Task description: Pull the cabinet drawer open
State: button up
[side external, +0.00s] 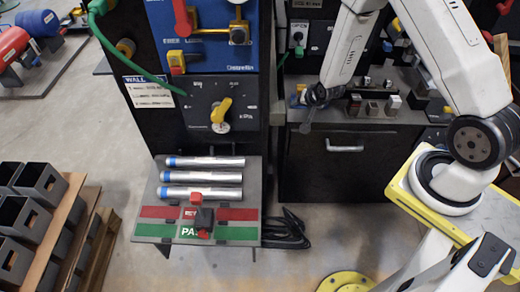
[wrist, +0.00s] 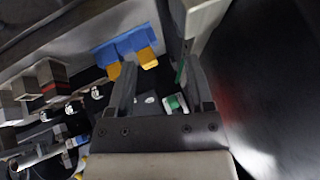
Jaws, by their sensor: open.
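The cabinet drawer (side external: 345,175) has a dark front with a pale bar handle (side external: 345,148) near its top edge, in the side external view. The drawer looks closed, its front flush with the cabinet. My gripper (side external: 306,122) is above and to the left of the handle, apart from it in the picture. In the wrist view my gripper (wrist: 160,85) shows two dark fingers with a gap between them, open and with nothing clearly held. I cannot make out the handle in the wrist view.
Small blocks (side external: 370,106) sit on the shelf above the drawer. A black panel with a yellow knob (side external: 221,110) stands left, above a tray with several metal tubes (side external: 205,177). A black cable (side external: 287,230) lies on the floor. Floor before the drawer is mostly clear.

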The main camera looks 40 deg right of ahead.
jog(key=d+f+m+h, duration=0.2)
jog(key=d+f+m, duration=0.1)
jog(key=d+f, duration=0.3)
jog(key=m+t+h, duration=0.4)
jog(key=m+h, duration=0.2)
jog(key=m, duration=0.8)
send_near(342, 150)
jog(key=x, duration=0.3)
jog(key=shift+a+f, duration=0.15)
jog(key=shift+f, duration=0.05)
jog(key=shift+w, duration=0.1)
jog(key=shift+x, duration=3.9)
jog(key=shift+r, duration=0.15)
grip_shut()
